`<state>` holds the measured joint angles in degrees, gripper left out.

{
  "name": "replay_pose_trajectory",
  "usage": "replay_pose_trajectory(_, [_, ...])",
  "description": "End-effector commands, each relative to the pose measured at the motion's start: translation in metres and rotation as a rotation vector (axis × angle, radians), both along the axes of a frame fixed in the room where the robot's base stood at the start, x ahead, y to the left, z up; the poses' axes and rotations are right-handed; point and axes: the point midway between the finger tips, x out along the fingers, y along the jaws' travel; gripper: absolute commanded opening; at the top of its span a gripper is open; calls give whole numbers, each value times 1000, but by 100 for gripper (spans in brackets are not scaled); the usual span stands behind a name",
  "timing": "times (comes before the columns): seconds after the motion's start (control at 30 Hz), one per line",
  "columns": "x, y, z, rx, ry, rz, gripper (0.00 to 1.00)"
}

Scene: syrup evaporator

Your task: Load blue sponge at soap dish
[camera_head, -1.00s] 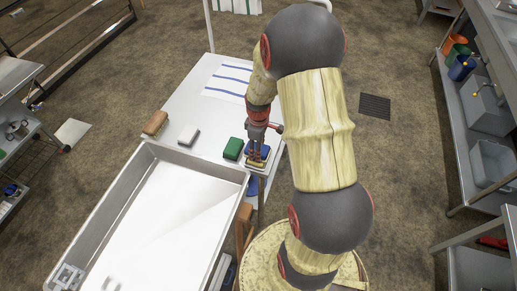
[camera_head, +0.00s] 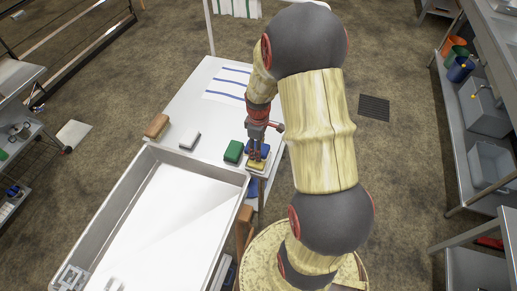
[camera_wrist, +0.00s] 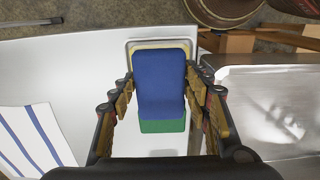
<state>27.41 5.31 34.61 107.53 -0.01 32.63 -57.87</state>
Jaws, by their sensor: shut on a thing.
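The blue sponge (camera_wrist: 160,84) is between the fingers of my gripper (camera_wrist: 163,108) in the wrist view, and the fingers are shut on its sides. In the head view the blue sponge (camera_head: 263,148) shows partly behind my gripper (camera_head: 257,158). I cannot tell whether the two sponges touch.
A green sponge (camera_head: 233,151) lies on the table just left of my gripper. A white block (camera_head: 189,138) and a brown block (camera_head: 157,125) lie farther left. A large metal basin (camera_head: 247,180) adjoins the table. A blue-striped cloth (camera_head: 228,82) lies at the back.

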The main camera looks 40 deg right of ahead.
Motion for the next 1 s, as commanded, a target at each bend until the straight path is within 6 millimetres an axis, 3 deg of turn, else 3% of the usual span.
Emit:
replay_pose_trajectory(0.5, [1,0,39,-1,-2,0,28])
replay_pose_trajectory(1.0, [0,0,40,0,-1,0,28])
